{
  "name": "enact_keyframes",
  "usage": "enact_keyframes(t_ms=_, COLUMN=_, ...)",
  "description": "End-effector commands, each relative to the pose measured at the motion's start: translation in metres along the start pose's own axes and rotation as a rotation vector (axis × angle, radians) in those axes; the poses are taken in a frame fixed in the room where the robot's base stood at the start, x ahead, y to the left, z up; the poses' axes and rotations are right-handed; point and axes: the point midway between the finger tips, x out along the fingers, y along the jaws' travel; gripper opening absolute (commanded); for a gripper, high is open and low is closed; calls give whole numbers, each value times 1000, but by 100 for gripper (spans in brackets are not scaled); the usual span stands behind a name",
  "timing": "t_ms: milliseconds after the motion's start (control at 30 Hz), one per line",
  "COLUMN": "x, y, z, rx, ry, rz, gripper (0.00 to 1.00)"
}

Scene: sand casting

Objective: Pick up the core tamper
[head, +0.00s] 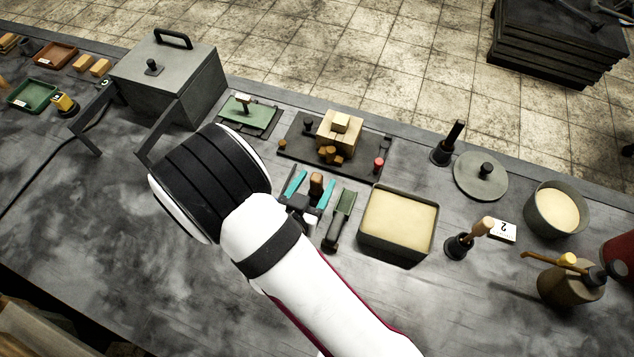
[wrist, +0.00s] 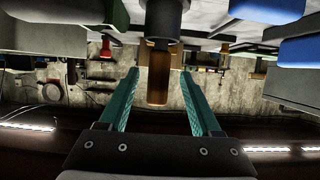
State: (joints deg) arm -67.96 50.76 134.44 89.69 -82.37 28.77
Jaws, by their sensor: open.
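A small upright tool with a brown wooden handle (head: 316,183) and a dark lower part stands on the bench near the middle; it looks like the core tamper. It also shows upside down in the wrist view (wrist: 158,78), its dark part at the top. My gripper (head: 311,190) is open, its teal fingers on either side of the handle. In the wrist view the fingers (wrist: 159,76) are apart from the handle, with a gap on each side. The tool's base is mostly hidden in the head view.
A dark board with wooden blocks (head: 300,152) is behind. Another wooden-handled rammer (head: 458,247) and a black-handled one (head: 441,154) stand further right. The bench's front left is clear.

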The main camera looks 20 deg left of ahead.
Motion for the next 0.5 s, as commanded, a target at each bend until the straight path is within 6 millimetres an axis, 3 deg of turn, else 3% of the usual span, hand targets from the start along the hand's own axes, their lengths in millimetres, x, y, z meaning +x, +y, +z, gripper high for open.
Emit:
enact_keyframes(t_ms=100, x=24, y=4, z=0, rx=1, ry=0, rz=5, gripper=65)
enact_keyframes(t_ms=200, x=36, y=3, z=0, rx=1, ry=0, rz=3, gripper=65)
enact_keyframes(t_ms=400, x=38, y=2, z=0, rx=0, ry=0, rz=0, gripper=65)
enact_keyframes(t_ms=500, x=37, y=2, z=0, rx=0, ry=0, rz=0, gripper=51)
